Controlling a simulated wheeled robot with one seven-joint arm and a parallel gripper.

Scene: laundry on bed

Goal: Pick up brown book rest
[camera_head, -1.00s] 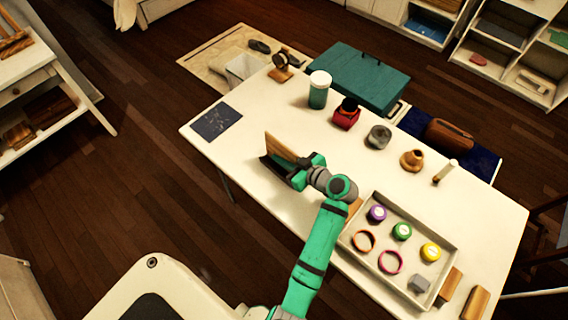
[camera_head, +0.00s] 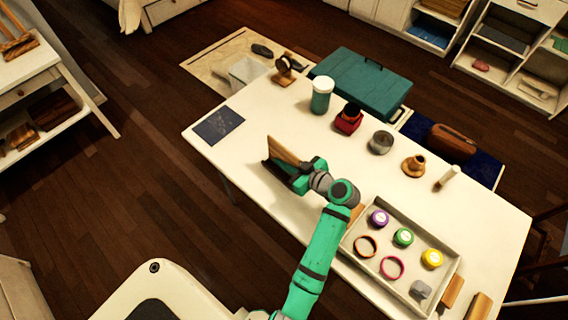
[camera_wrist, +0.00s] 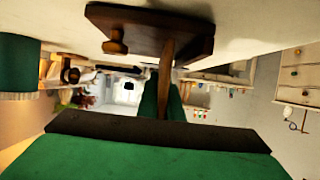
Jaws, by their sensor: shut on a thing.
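The brown book rest (camera_head: 281,150) is at the left part of the white table, with a light wooden panel and a darker base. In the wrist view, the book rest (camera_wrist: 150,28) shows as a dark brown board with a knob and a thin upright part. My gripper (camera_head: 304,178) is at its right side, shut on it. In the wrist view my green gripper (camera_wrist: 163,112) has its fingers around the thin wooden part. The exact contact is partly hidden by the gripper body. Whether the base touches the table I cannot tell.
The white table (camera_head: 220,165) holds a dark flat sheet (camera_head: 218,125) at left, a teal jar (camera_head: 321,96), a red container (camera_head: 348,119) and a grey pot (camera_head: 381,142) along the back. A tray (camera_head: 352,243) with rings and small jars lies right of my arm.

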